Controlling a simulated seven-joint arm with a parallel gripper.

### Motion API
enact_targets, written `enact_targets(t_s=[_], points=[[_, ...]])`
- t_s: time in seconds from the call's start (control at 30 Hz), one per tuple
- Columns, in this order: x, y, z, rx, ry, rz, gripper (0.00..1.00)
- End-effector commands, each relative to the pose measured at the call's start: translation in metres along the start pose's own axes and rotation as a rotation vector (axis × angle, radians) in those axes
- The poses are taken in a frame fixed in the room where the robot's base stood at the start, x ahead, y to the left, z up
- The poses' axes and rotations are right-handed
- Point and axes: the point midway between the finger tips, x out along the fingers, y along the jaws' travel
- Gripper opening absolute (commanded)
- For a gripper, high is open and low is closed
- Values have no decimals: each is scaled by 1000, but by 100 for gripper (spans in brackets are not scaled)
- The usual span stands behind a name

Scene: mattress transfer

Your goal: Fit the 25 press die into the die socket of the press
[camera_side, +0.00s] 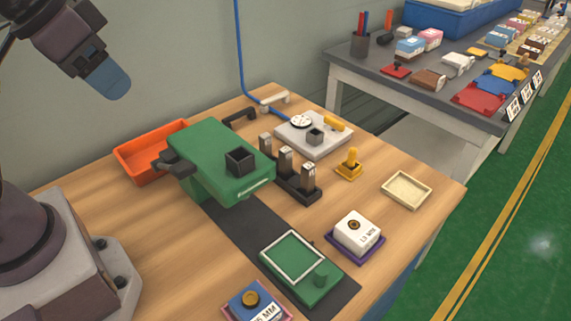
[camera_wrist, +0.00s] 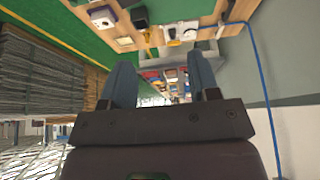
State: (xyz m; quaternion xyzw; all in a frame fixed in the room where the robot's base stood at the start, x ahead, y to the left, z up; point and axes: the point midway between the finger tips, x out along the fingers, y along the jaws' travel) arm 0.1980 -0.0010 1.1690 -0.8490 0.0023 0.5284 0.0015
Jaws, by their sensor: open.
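The green press (camera_side: 205,150) stands on the wooden table, with a black square open-topped socket (camera_side: 240,162) on it. A block with a brass knob and a partly visible label ending in "5 MM" (camera_side: 268,312) sits in a pink-rimmed tray at the bottom edge, partly cut off. A white block with a brass-ringed hole (camera_side: 355,231) sits on a purple tray. I cannot tell for sure which piece is the 25 die. My gripper (camera_side: 107,78) is high at the upper left, far from these; in the wrist view its blue fingers (camera_wrist: 160,88) are apart, with nothing between them.
A black rack (camera_side: 290,184) holds several silver-topped pieces. Nearby are an orange tray (camera_side: 132,162), a grey plate (camera_side: 312,143), a yellow knobbed piece (camera_side: 349,166), a cream tray (camera_side: 406,190) and a green framed plate (camera_side: 318,285). A blue cable (camera_side: 239,60) hangs behind.

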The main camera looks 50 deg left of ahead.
Motion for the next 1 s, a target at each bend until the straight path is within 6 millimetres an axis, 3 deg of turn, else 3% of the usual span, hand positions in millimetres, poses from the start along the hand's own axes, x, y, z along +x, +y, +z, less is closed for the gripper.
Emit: enact_targets(t_s=[0.17,0.47,0.7,0.9,1.0], points=[[30,2,-13,7,-150,9,55],[104,8,-76,-221,-357,-23,55],[191,14,-118,-585,-463,-134,55],[264,18,-141,-960,-475,-260,55],[284,19,-155,-1158,-444,-308,55]])
